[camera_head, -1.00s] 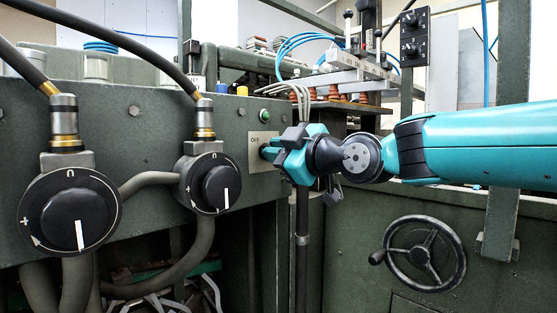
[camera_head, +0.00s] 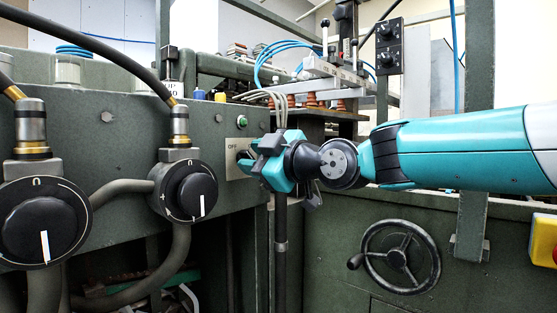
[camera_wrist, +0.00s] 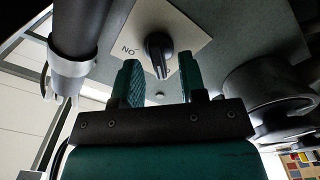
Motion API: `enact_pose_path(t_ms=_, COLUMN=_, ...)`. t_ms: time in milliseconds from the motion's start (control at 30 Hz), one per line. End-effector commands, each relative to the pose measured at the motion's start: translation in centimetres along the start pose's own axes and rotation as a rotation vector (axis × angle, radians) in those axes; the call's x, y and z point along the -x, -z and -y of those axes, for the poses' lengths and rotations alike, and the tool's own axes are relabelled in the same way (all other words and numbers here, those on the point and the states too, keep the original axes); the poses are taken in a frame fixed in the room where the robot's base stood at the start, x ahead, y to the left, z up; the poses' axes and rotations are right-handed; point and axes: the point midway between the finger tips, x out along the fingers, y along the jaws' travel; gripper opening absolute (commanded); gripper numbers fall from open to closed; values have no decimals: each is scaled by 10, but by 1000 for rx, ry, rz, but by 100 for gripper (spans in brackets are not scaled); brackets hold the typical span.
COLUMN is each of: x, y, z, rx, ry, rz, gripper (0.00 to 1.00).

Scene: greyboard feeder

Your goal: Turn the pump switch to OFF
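The pump switch (camera_wrist: 158,48) is a black knob on a pale plate (camera_wrist: 185,22). One printed label beside it reads ON, turned over in the wrist view; another is mostly hidden. In the head view the plate (camera_head: 232,172) shows the letters OFF, and my gripper covers the knob. My gripper (camera_wrist: 159,78) is open, with a dark green finger on each side of the knob's near end. I cannot tell whether the fingers touch it. In the head view my gripper (camera_head: 246,161) is right up at the plate.
Two round black dials, a near one (camera_head: 42,228) and a farther one (camera_head: 192,193), with thick cables, sit left of the switch. A green button (camera_head: 242,121) is above the plate. A vertical dark pipe (camera_head: 281,240) runs below my gripper. A handwheel (camera_head: 400,257) is at lower right.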

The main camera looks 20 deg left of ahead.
Motion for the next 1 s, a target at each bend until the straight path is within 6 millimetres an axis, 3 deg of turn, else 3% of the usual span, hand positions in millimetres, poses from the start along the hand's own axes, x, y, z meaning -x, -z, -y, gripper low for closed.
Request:
enact_pose_path(t_ms=167, x=27, y=-1, z=0, rx=0, ry=-2, rz=2, gripper=38)
enact_pose_path(t_ms=600, x=136, y=0, z=0, rx=1, ry=-4, rz=2, gripper=38)
enact_pose_path(t_ms=800, x=163, y=0, z=0, rx=0, ry=-2, rz=1, gripper=38)
enact_pose_path(t_ms=1000, x=171, y=1, z=0, rx=1, ry=0, rz=-1, gripper=38)
